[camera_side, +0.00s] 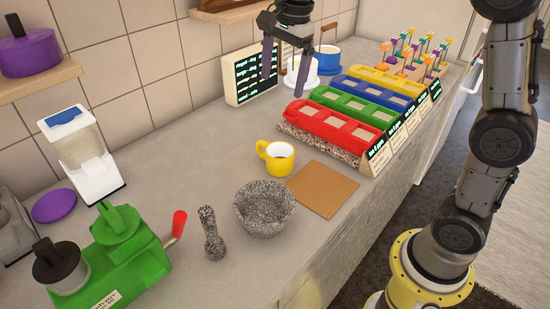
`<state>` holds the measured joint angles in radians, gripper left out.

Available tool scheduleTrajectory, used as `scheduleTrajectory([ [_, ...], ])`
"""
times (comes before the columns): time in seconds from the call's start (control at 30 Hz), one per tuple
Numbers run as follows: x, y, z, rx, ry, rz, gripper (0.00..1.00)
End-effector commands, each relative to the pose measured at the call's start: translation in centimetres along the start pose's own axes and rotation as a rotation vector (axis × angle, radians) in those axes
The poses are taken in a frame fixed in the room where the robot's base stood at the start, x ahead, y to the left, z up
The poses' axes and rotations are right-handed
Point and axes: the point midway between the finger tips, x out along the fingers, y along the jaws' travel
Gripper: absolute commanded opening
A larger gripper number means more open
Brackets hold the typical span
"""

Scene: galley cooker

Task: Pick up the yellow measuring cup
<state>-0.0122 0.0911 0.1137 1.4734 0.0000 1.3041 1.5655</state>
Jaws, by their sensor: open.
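The yellow measuring cup (279,161) stands upright on the grey counter near the middle of the side view. It has a light inside, and its handle is on its left. My gripper (285,88) is open in the air at the top of the picture, above and behind the cup as seen here. Its two dark fingers point down with nothing between them. The gripper is well apart from the cup.
A brown square board (322,190) and a speckled mortar (264,222) sit close to the cup. A pestle (212,236) and a green grinder (122,262) stand left. Red (334,125), green, blue and yellow trays line the right, with a black sign (253,73) behind.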

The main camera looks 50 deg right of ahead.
Motion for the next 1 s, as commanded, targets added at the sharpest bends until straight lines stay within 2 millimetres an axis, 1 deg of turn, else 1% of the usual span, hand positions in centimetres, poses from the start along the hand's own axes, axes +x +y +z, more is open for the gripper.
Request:
scheduleTrajectory([
  [0.03,1.8,-1.5,0.1,0.017,0.0,0.033,0.97],
  [0.1,3.7,-3.0,0.1,0.019,0.0,0.065,0.97],
  [0.2,6.3,-4.1,0.2,0.016,0.0,0.106,0.97],
  [0.23,6.9,-4.2,0.2,0.016,0.0,0.117,0.97],
  [0.3,8.1,-4.2,0.2,0.015,0.0,0.143,0.97],
  [0.47,10.0,-3.9,0.2,0.013,0.0,0.165,0.97],
  [0.8,15.9,-3.0,0.2,0.012,0.0,0.163,0.97],
  [0.9,16.9,-2.8,0.2,0.012,0.0,0.163,0.97],
  [1.0,17.4,-2.8,0.2,0.012,0.0,0.16,0.97],
])
